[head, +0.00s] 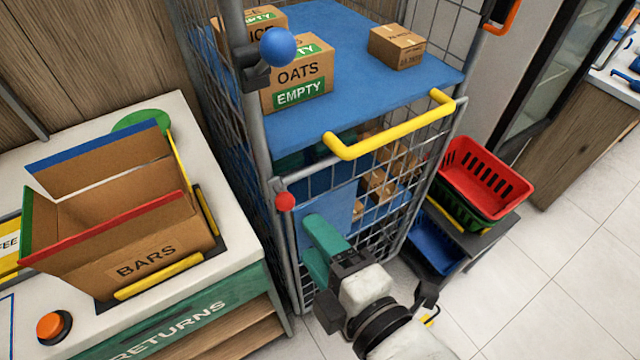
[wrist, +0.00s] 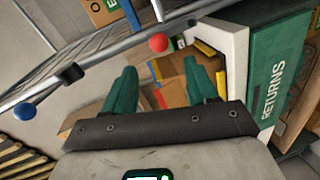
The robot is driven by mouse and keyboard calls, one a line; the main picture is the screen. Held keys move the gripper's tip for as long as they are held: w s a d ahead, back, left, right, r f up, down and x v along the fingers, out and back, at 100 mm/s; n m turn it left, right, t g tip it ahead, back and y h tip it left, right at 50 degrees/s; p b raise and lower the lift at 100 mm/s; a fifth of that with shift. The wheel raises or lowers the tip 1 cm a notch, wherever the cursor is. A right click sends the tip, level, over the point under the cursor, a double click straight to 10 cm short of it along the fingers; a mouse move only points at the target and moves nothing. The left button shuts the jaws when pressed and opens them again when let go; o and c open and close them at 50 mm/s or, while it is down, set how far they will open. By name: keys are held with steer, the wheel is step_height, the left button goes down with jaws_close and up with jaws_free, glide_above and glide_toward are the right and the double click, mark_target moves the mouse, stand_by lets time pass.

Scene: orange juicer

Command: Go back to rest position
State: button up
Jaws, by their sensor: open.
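My gripper (head: 318,240) is in front of the wire cage trolley (head: 290,150), low and near its front left post in the head view. Its teal fingers point up and to the left. In the wrist view my gripper (wrist: 163,90) shows two teal fingers standing well apart with nothing held between them. Beyond the fingers lie the open cardboard box and the edge of the returns counter. The gap between the fingertips and the trolley cannot be told exactly.
An open BARS box (head: 120,220) sits on the RETURNS counter (head: 230,285) at left, by an orange button (head: 52,326). The trolley has a yellow handle (head: 390,130) and boxes on its blue shelf (head: 350,70). Tiled floor (head: 560,270) is clear.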

steer(key=d+f+m+g+h, duration=0.4)
steer(key=d+f+m+h, duration=0.2)
steer(key=d+f+m, duration=0.6)
steer(key=s+d+f+m+g+h, duration=0.3)
steer(key=s+d+f+m+g, duration=0.5)
steer(key=s+d+f+m, duration=0.3)
steer(key=s+d+f, duration=0.2)
steer(key=s+d, duration=0.2)
steer(key=d, duration=0.1)
steer(key=shift+s+d+f, duration=0.2)
steer(key=shift+s+f, duration=0.1)
steer(key=shift+f, duration=0.1)
steer(key=shift+c, duration=0.3)
